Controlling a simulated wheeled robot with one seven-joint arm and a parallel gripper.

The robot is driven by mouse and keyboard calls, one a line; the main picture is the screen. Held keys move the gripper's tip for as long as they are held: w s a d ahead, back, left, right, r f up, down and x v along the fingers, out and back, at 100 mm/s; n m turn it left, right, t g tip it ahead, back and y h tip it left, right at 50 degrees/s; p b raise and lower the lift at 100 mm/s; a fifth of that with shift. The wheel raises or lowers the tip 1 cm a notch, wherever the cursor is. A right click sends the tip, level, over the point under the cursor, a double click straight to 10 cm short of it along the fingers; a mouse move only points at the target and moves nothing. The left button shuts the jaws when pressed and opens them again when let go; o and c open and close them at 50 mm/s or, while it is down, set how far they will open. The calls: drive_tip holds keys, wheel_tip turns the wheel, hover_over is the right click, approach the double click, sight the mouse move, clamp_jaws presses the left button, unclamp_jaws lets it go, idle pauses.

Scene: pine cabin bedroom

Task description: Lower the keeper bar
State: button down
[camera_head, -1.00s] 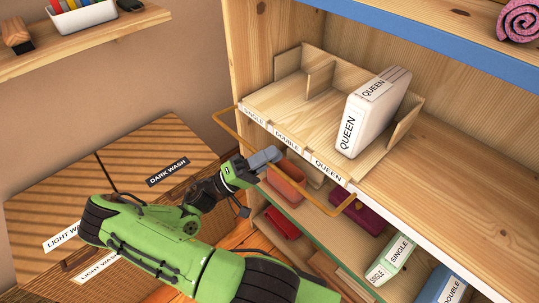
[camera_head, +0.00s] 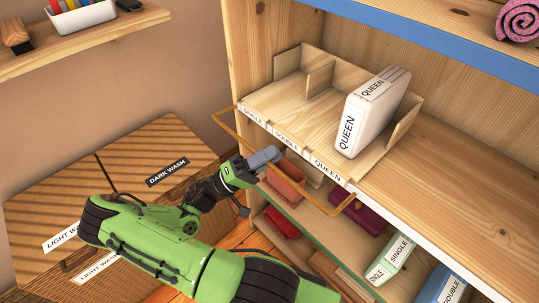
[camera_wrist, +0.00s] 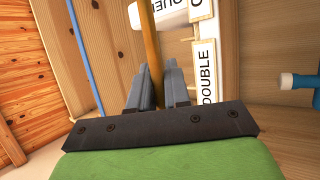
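The keeper bar (camera_head: 228,130) is a thin orange-brown rod with bent ends. It stands out in front of the divided wooden organizer, at about the height of its label strip. My gripper (camera_head: 265,158) is at the middle of the bar. In the wrist view the bar (camera_wrist: 150,45) runs between the two grey fingers (camera_wrist: 157,85), which sit close on both sides of it and appear shut on it. The fingers hide part of the bar in the head view. A white QUEEN package (camera_head: 372,112) stands upright in the organizer's right compartment.
The organizer (camera_head: 290,97) has SINGLE, DOUBLE and QUEEN labels; its other compartments look empty. Below, a shelf holds red items (camera_head: 285,185) and labelled packages (camera_head: 392,258). A hamper lid with a DARK WASH label (camera_head: 167,172) lies left. A wall shelf (camera_head: 80,45) is upper left.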

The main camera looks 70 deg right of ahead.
drive_tip(key=c, duration=1.3)
unclamp_jaws()
drive_tip(key=shift+w+a+r, duration=0.15)
drive_tip(key=shift+a+r, duration=0.05)
drive_tip(key=shift+a, duration=0.1)
drive_tip(key=shift+c, duration=0.2)
drive_tip(key=shift+o, duration=0.8)
drive_tip(key=shift+a, duration=0.2)
drive_tip(key=shift+d, duration=0.15)
drive_tip(key=shift+w+f+b, duration=0.25)
drive_tip(key=shift+f+b, duration=0.2)
drive_tip(key=shift+f, duration=0.15)
drive_tip(key=w+f+b, duration=0.1)
drive_tip(key=w+f, duration=0.3)
drive_tip(key=f, duration=0.3)
drive_tip(key=w+a+f, duration=0.1)
drive_tip(key=w+f, duration=0.2)
drive_tip(key=f, duration=0.5)
drive_tip(key=shift+w+a+b, duration=0.3)
drive_tip(key=shift+w+b, duration=0.05)
drive_tip(key=shift+w, duration=0.05)
